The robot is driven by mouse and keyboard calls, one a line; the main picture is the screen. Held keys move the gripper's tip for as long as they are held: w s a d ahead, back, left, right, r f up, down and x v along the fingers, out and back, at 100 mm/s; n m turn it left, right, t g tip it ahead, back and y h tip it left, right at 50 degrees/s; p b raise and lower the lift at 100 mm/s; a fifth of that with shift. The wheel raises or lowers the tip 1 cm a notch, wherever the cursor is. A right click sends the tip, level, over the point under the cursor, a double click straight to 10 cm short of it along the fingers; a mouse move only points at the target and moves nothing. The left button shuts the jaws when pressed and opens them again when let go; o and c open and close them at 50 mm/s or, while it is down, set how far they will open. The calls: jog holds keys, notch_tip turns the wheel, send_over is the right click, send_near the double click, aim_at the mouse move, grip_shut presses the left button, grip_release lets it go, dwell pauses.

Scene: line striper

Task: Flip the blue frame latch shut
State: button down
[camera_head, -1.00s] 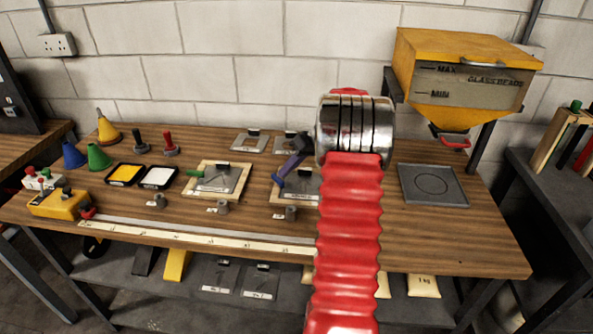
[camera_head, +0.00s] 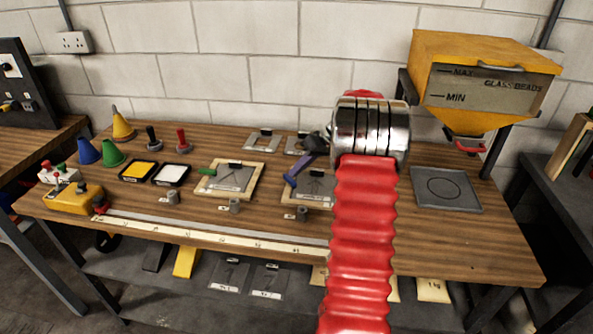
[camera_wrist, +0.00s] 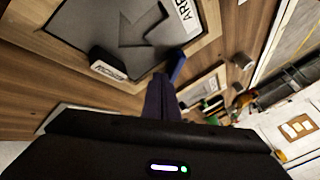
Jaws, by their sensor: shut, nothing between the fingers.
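The blue frame latch (camera_head: 290,181) sits at the left edge of a wooden frame (camera_head: 298,201) that holds a grey stencil plate (camera_head: 318,186). It sticks up from the frame's left side. My gripper (camera_head: 298,171) is shut and empty, with its dark purple fingers right at the latch. In the wrist view the fingertips (camera_wrist: 161,79) are beside the blue latch (camera_wrist: 178,68); I cannot tell whether they touch. The plate there (camera_wrist: 75,25) shows an arrow cut-out. My red arm and silver wrist hide the frame's right part.
A similar frame (camera_head: 208,191) with a green latch (camera_head: 207,171) lies to the left. Small grey knobbed weights (camera_head: 302,214) stand in front. A long ruler (camera_head: 215,237) runs along the front edge. A yellow bead hopper (camera_head: 480,85) hangs at right above a grey tray (camera_head: 445,205).

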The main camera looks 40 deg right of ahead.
jog(key=shift+s+a, duration=0.1)
jog(key=shift+s+a, duration=0.3)
jog(key=shift+s+a+f, duration=0.15)
jog(key=shift+a, duration=0.15)
jog(key=v, duration=1.4)
jog(key=shift+d, duration=0.3)
